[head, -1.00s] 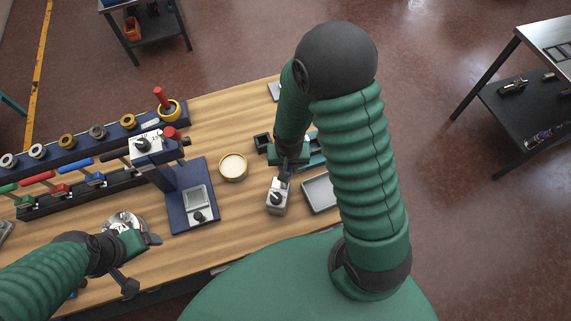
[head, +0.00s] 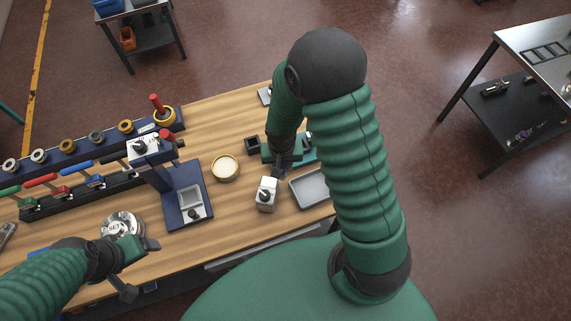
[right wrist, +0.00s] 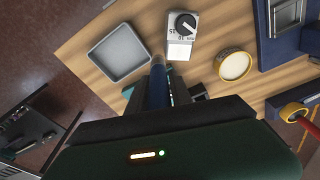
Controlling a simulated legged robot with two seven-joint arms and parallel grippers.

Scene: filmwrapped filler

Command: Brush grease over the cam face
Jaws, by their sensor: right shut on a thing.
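My right gripper (head: 279,170) is shut on a slim blue handle (right wrist: 157,86), seen end-on in the right wrist view. Whether it has bristles cannot be told. It is above the bench, just beyond the white dial block. A round yellow-rimmed tin of cream-coloured paste (head: 225,168) stands left of that gripper; it also shows in the right wrist view (right wrist: 234,66). A silver round part (head: 122,226) with a marked top sits on the bench at the left; I cannot tell if it bears the cam face. My left gripper (head: 139,268) is open and empty beside it, on the near side.
A white dial block (head: 266,195) and a grey tray (head: 311,188) stand near the right gripper. A blue press stand (head: 187,200) rises between tin and silver part. Racks of rings and coloured handles (head: 70,165) line the left back. Bare wood lies around the tin.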

